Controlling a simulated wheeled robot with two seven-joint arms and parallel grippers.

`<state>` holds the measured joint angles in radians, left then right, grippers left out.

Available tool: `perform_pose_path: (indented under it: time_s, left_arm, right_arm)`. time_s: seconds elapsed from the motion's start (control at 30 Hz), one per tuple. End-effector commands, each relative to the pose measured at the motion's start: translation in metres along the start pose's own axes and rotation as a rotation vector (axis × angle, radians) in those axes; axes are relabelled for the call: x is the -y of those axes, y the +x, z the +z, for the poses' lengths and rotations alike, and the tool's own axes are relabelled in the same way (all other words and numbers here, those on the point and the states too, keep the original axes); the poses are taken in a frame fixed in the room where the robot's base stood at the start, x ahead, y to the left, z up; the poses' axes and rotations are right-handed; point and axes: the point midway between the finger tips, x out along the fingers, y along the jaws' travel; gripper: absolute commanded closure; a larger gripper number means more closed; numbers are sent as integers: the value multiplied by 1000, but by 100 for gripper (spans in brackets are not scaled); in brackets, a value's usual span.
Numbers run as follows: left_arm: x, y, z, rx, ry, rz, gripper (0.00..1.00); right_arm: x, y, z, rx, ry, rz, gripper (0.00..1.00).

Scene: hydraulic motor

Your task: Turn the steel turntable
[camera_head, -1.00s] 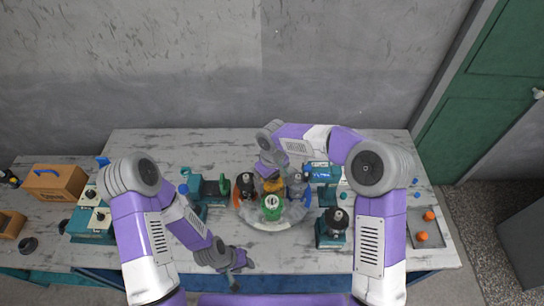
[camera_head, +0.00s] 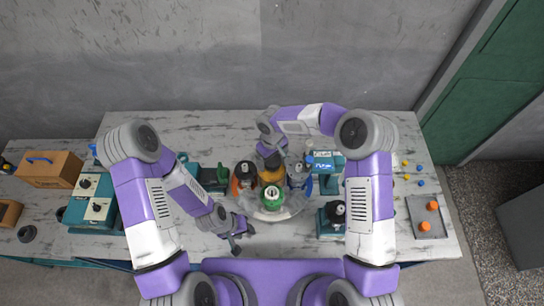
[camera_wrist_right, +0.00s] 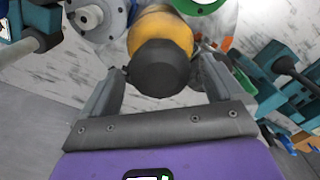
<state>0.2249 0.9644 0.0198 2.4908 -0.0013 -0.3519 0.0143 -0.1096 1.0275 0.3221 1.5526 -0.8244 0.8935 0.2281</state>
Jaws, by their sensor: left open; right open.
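The steel turntable (camera_head: 268,216) is a round grey plate in the middle of the bench. It carries a black-and-orange part (camera_head: 243,180), a yellow part with a black end (camera_head: 271,175), a green part (camera_head: 272,200) and a grey part with blue (camera_head: 299,178). My right gripper (camera_head: 272,157) is at the turntable's far side. In the right wrist view its open fingers (camera_wrist_right: 160,68) are on either side of the yellow part (camera_wrist_right: 161,50); contact is unclear. My left gripper (camera_head: 236,242) is open and empty near the bench's front edge, front-left of the turntable.
Teal fixtures stand left (camera_head: 208,177) and right (camera_head: 325,163) of the turntable. A black-topped teal unit (camera_head: 332,218) is front-right. A tray with orange pieces (camera_head: 427,216) lies far right. An orange box (camera_head: 48,169) is far left.

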Motion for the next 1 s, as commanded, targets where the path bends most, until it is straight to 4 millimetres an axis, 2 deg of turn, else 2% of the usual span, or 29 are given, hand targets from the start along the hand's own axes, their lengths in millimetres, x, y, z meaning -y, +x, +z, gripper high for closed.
perform_pose_path:
  time_s: [0.23,0.77,1.0]
  left_arm:
    - [0,0,0,0,0,0,57]
    - [0,0,0,0,0,0,57]
    - [1,2,0,0,0,0,57]
  right_arm:
    - [0,1,0,0,0,0,5]
    - [0,1,0,0,0,0,86]
    - [0,1,0,-1,11,1,86]
